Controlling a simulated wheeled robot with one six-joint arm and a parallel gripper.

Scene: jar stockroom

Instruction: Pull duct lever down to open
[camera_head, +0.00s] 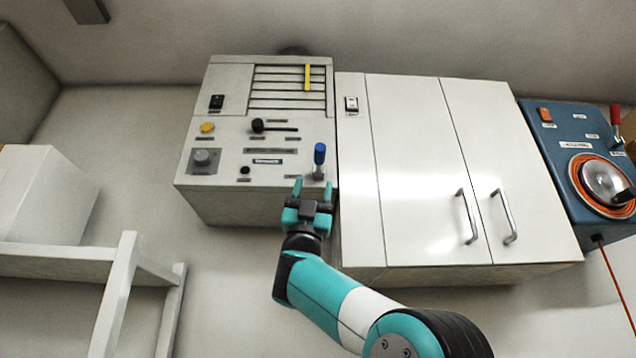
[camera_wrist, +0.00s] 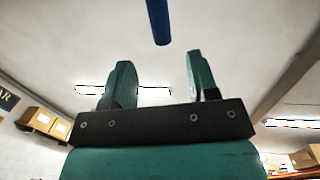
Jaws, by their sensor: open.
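A grey-white wall panel (camera_head: 218,178) carries a lever with a blue handle (camera_head: 319,154) near its lower right corner. The blue handle stands upright; its label is too small to read. The handle also shows in the wrist view (camera_wrist: 159,20), at the top, beyond the fingertips and roughly in line with the gap between them. My gripper (camera_head: 312,188) is open and empty, with both fingers pointing up just below the blue handle, apparently apart from it. A black-knobbed lever (camera_head: 258,126) lies level on the same panel, left of the blue one.
The panel also has a louvred grille with a yellow strip (camera_head: 308,78), a yellow button (camera_head: 207,127) and a grey knob (camera_head: 202,157). A white cabinet (camera_head: 418,170) adjoins it at right, then a blue machine (camera_head: 560,150). A white shelf (camera_head: 125,265) stands lower left.

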